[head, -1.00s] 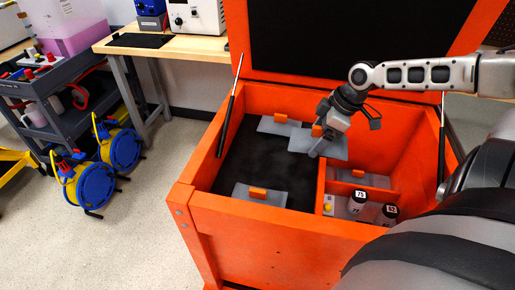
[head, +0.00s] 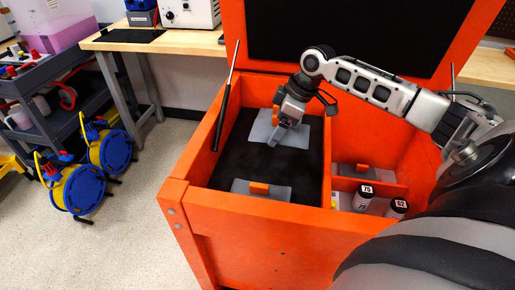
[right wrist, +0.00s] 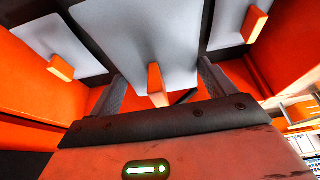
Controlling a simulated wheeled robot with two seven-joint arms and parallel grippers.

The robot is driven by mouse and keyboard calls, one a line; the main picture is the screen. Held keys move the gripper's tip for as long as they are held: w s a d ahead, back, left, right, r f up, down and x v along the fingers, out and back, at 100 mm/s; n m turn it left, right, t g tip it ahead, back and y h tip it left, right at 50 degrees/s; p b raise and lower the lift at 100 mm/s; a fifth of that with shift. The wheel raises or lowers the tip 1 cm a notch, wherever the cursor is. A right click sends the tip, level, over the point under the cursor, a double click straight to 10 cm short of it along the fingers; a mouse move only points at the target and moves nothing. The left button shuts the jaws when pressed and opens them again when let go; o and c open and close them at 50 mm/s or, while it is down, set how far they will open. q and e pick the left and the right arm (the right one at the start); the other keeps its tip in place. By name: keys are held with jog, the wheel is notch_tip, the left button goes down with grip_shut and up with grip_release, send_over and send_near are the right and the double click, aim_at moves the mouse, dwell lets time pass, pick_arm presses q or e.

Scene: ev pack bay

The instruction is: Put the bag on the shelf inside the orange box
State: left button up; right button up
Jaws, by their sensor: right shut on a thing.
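The orange box (head: 268,222) stands open with its lid raised. Inside, on the dark floor of its large compartment, a flat grey bag (head: 284,193) with an orange tab lies near the front wall. My right gripper (head: 279,138) is inside the large compartment at the back, at a grey bag (head: 262,131). In the right wrist view an orange tab (right wrist: 157,85) of the middle grey bag (right wrist: 137,38) sits between the fingers, which are shut on it. Whether this bag touches the floor is unclear. The arm partly hides it. My left gripper is out of view.
A divider (head: 327,165) separates the large compartment from smaller right ones, which hold another grey bag (head: 372,170) and white bottles (head: 362,197) with dark caps. Cable reels (head: 72,188), a grey cart (head: 55,120) and a workbench (head: 175,43) stand at left.

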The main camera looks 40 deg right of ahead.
jog(key=w+a+f, duration=0.1)
jog(key=f, duration=0.1)
jog(key=w+a+f, duration=0.2)
jog(key=w+f, duration=0.1)
jog(key=shift+w+a+f+b, duration=0.1)
jog(key=shift+f+b, duration=0.2)
jog(key=shift+f, duration=0.05)
jog(key=shift+w+a+f, duration=0.1)
jog(key=shift+w+f, duration=0.05)
jog(key=shift+f, duration=1.6)
jog(key=o, duration=1.1)
jog(key=shift+f, duration=0.1)
jog(key=shift+o, duration=0.2)
jog(key=v, duration=1.2)
jog(key=shift+p, duration=0.4)
